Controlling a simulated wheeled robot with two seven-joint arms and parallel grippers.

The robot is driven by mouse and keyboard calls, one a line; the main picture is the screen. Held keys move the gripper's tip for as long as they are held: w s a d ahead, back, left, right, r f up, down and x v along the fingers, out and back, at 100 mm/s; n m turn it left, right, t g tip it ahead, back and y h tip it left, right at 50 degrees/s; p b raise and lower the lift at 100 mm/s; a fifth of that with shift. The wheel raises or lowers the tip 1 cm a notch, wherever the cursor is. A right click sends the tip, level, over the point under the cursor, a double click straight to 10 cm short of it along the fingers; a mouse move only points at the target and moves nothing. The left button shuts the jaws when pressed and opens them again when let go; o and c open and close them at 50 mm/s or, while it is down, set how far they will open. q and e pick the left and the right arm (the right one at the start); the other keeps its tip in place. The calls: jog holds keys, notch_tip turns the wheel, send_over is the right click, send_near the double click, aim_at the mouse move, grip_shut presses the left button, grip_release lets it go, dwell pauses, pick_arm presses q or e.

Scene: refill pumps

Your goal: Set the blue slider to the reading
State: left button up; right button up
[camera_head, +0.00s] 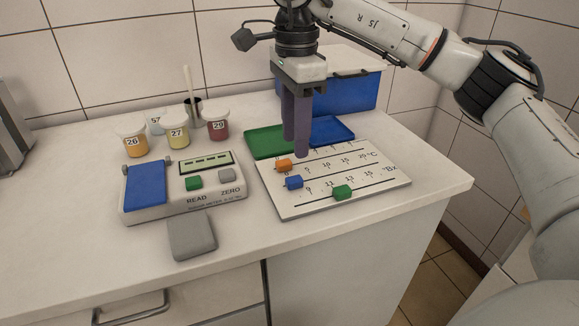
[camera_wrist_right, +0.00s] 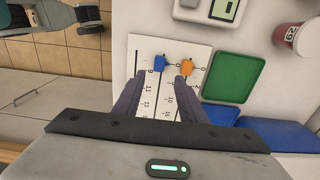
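The blue slider (camera_head: 294,182) sits near the left end of its line on the white scale board (camera_head: 375,202), left of the printed numbers. The meter (camera_head: 185,203) has READ and ZERO buttons, and its display (camera_head: 205,163) shows only dashes. My right gripper (camera_head: 296,147) is open and empty, its fingers pointing down above the far left of the board. In the right wrist view the blue slider (camera_wrist_right: 159,63) lies just beyond and between the two fingertips (camera_wrist_right: 160,82), apart from them as far as I can tell. My left gripper is not in view.
An orange slider (camera_head: 284,165) is close behind the blue one; a green slider (camera_head: 342,192) is nearer the front. Green (camera_head: 266,141) and blue (camera_head: 331,130) trays lie behind the board. Numbered cups (camera_head: 178,136) stand behind the meter. A grey pad (camera_head: 191,236) lies in front.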

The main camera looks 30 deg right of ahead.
aim_at(294, 178)
notch_tip(294, 178, down, 9)
jog(key=shift+s+r, duration=0.1)
jog(key=shift+r, duration=0.05)
jog(key=shift+a, duration=0.1)
grip_shut()
